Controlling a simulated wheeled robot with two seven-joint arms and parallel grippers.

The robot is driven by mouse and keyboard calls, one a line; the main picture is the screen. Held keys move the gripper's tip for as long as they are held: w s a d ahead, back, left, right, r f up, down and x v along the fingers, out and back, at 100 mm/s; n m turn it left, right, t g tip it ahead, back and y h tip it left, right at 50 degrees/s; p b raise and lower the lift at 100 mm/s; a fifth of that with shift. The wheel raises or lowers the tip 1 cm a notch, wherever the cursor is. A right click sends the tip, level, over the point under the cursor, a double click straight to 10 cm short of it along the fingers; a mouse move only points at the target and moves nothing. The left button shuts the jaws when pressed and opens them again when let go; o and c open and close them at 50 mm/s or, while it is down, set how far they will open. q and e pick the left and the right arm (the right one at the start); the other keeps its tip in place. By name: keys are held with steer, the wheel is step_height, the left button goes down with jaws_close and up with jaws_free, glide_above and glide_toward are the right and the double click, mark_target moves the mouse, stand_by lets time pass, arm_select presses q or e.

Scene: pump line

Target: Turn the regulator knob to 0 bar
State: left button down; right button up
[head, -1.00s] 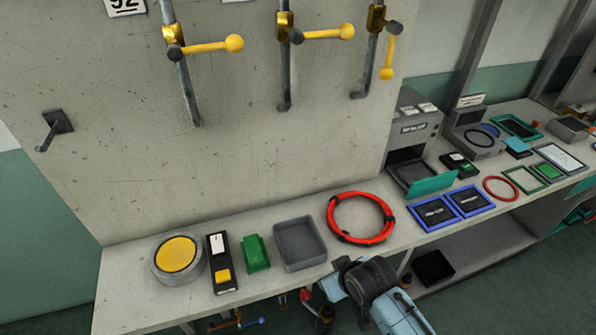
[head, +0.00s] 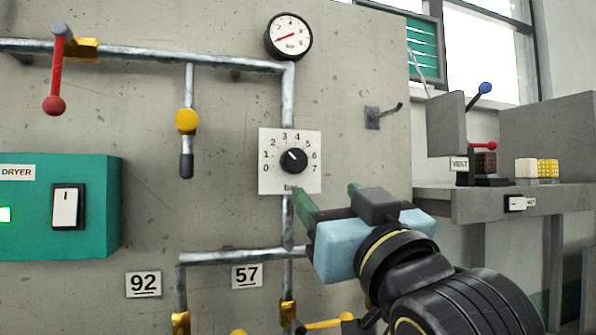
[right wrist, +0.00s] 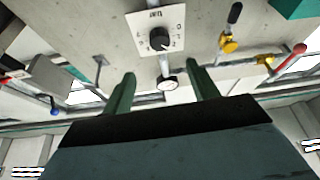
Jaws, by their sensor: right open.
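The regulator knob (head: 293,160) is black and round, on a white plate (head: 270,184) with a scale from 0 to 7 and a "bar" label. Its white mark points up and left, around 2 to 3. A round gauge (head: 288,37) above has a red needle pointing left and slightly down. My right gripper (head: 325,190) is open and empty, its green fingers below and right of the knob, apart from it. In the right wrist view the knob (right wrist: 159,39) shows beyond the open fingertips (right wrist: 160,70). My left gripper is out of view.
Grey pipes (head: 222,257) run below and above the plate. A yellow-knobbed valve (head: 186,121) and a red lever (head: 54,80) are to the left, with a teal dryer box (head: 95,205). A hook (head: 373,117) and a shelf (head: 520,200) stand to the right.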

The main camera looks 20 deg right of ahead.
mark_target(297, 162)
steer(key=p+x, duration=0.8)
steer(key=x, duration=0.5)
steer(key=shift+w, duration=0.3)
steer(key=shift+f, duration=0.1)
steer(key=c, duration=1)
